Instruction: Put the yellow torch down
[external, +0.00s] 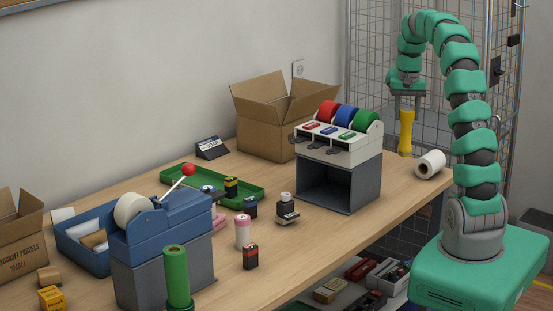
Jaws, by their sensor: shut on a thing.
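The yellow torch (406,131) hangs upright below my gripper (406,108) at the far right end of the counter. My gripper points down and is shut on the torch's upper part. The torch's lower end is close to the counter top (372,206). I cannot tell from this view whether it touches the counter.
A white paper roll (430,164) lies just right of the torch. The tape dispenser with red, blue and green rolls (340,138) stands on a grey box (340,180) to the left. An open carton (268,128) is behind it. A wire cage (366,60) rises behind the torch.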

